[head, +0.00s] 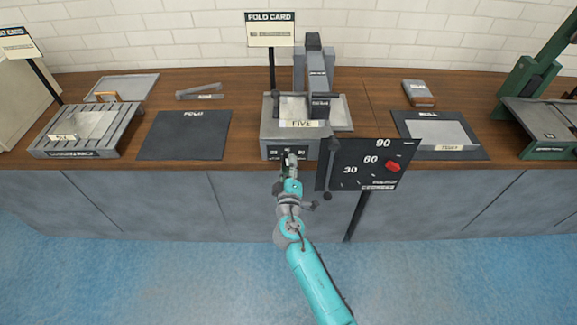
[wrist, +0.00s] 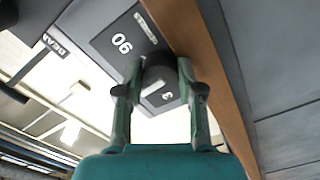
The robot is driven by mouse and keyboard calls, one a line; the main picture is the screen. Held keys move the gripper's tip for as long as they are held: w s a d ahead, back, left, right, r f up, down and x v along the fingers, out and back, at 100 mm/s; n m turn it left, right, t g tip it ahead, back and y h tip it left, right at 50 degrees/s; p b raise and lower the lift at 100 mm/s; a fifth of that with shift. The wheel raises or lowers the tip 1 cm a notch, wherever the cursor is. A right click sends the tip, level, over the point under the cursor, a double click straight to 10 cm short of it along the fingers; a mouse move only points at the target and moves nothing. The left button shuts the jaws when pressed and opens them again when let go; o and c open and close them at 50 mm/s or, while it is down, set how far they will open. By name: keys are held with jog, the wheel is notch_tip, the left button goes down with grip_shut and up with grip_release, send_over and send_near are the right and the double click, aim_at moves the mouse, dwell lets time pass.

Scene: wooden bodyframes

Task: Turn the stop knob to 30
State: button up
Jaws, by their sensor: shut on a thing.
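The stop knob (wrist: 158,72) is a dark round knob with a white mark, seen in the wrist view on a dark plate (wrist: 112,42) printed with 90 on one side and a partly hidden figure starting with 3 on the other. My gripper (wrist: 158,78) has one finger on each side of the knob and is shut on it. Which number the white mark points at I cannot tell. In the head view my gripper (head: 289,160) is at the front face of the grey press (head: 270,130) and hides the knob.
A black board (head: 365,183) marked 30, 60 and 90 with a red pointer (head: 393,166) stands right of the gripper, close to my arm. A wooden counter (head: 245,95) holds a dark FOLD mat (head: 184,140), a slatted tray (head: 60,148) and another mat (head: 475,152). The blue floor in front is clear.

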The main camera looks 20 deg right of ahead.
jog(key=n, duration=1)
jog(key=shift+r+n, duration=0.15)
jog(key=shift+n, duration=0.45)
jog(key=o, duration=1.1)
jog(key=shift+o, duration=0.2)
jog(key=shift+s, duration=0.1)
jog(key=v, duration=1.2)
